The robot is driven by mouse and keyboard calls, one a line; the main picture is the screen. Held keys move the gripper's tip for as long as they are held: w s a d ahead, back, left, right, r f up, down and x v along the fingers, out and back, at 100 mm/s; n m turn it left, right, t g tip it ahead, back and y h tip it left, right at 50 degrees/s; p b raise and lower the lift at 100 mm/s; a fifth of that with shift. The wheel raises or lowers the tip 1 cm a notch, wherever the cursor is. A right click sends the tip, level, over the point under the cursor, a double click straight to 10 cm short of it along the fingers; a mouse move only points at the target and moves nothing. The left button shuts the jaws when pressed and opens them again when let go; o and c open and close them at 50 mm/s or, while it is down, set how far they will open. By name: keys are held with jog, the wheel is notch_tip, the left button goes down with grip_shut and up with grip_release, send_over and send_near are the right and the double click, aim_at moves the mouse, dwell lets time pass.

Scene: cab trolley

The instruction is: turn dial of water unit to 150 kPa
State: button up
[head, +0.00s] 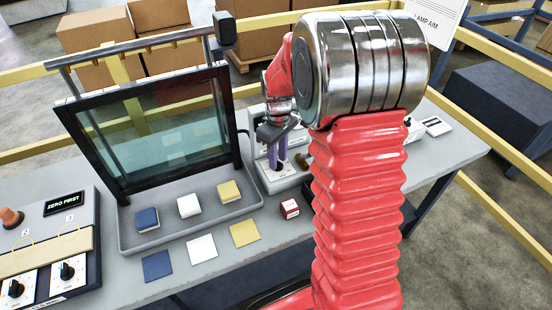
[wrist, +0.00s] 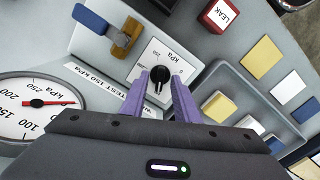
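The water unit's dial is a black knob (wrist: 160,74) on a white square scale plate (wrist: 150,58) in the wrist view. A white pointer mark shows on the knob; the scale figures around it are too small to read surely. My gripper (wrist: 161,78) is open, its two purple fingers reaching to either side of the knob. I cannot tell whether they touch it. A round gauge (wrist: 50,87) with a red needle is at the left; its exact reading is unclear. A "TEST 150 kPa" label (wrist: 105,84) lies between. In the head view, my gripper (head: 277,150) is over the unit's white plate (head: 270,178).
A red LEAK block (wrist: 221,14) stands nearby. A grey tray (head: 190,230) holds blue, white and yellow blocks, with coloured squares before it. A framed glass pane (head: 160,125) and a ZERO FIRST unit (head: 50,235) are at left.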

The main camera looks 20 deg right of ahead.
jog(key=shift+f, duration=0.35)
jog(key=shift+c, duration=0.3)
grip_shut()
jog(key=shift+a, duration=0.35)
jog(key=shift+d, duration=0.25)
